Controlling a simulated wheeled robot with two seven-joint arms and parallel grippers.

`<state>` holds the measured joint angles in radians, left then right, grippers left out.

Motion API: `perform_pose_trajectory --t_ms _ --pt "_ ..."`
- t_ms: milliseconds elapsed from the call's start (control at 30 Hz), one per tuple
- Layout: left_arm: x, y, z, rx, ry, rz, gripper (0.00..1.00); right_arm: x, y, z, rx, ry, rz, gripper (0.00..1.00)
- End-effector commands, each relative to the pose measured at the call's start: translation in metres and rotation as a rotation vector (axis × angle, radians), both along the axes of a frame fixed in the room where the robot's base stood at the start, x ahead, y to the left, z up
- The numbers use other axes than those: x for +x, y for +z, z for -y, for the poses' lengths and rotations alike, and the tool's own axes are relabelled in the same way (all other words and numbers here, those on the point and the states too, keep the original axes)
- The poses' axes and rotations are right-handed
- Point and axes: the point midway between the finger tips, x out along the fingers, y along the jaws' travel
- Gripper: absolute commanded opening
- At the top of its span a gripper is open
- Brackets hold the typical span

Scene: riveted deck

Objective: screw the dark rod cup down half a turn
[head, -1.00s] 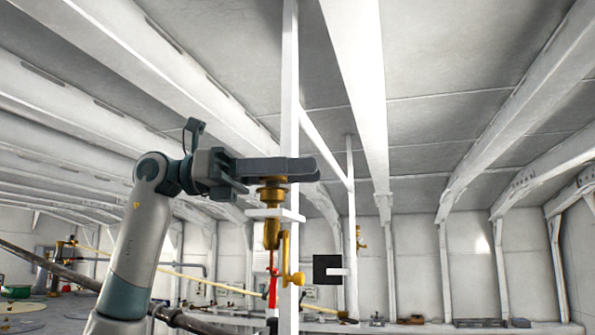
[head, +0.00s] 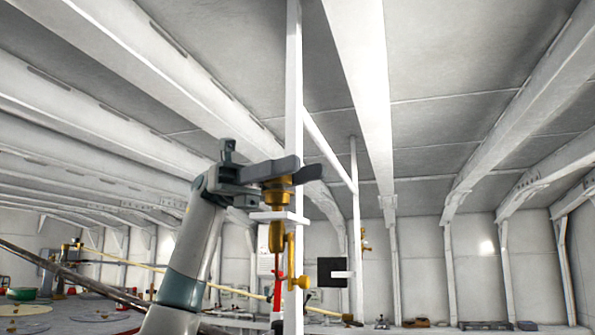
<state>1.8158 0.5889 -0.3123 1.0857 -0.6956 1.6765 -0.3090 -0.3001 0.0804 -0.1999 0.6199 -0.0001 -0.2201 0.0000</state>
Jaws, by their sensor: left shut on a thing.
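My left gripper (head: 284,176) comes in from the left, with its grey fingers closed around a cup. The cup (head: 277,195) looks brass-coloured rather than dark, and its upper part is partly hidden by the fingers. It sits above a white bracket plate (head: 278,216) on a white post. Below the plate hangs a brass body (head: 276,238) with a red rod (head: 277,292) under it. My right gripper is not in view.
A brass side fitting (head: 300,282) stands right beside the post. A black square plate (head: 331,271) on a white arm is farther right. The white vertical post (head: 293,110) runs up close to my gripper. The space right of it is open.

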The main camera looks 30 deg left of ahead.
Motion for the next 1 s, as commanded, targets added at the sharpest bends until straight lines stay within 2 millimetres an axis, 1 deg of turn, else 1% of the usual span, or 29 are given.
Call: perform_pose_trajectory --t_ms 33,467,500,533,567,1000 --pt "-0.0004 0.0024 -0.0003 -0.005 -0.009 0.0 0.11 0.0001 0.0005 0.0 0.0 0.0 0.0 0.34" --pt "-0.0013 0.0031 -0.0008 -0.006 -0.021 0.001 0.11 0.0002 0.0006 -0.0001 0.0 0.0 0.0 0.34" --pt "-0.0014 0.0031 -0.0008 -0.006 -0.021 0.001 0.41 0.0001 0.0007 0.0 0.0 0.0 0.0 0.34" --pt "-0.0014 0.003 -0.0008 -0.006 -0.021 0.001 0.48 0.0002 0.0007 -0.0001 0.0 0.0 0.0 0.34" --pt "-0.0013 0.0029 -0.0008 -0.005 -0.021 0.001 0.53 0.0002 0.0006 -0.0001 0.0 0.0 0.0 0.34" --pt "-0.0019 0.001 -0.0004 -0.002 -0.022 0.0 0.53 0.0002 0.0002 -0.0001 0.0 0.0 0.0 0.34"
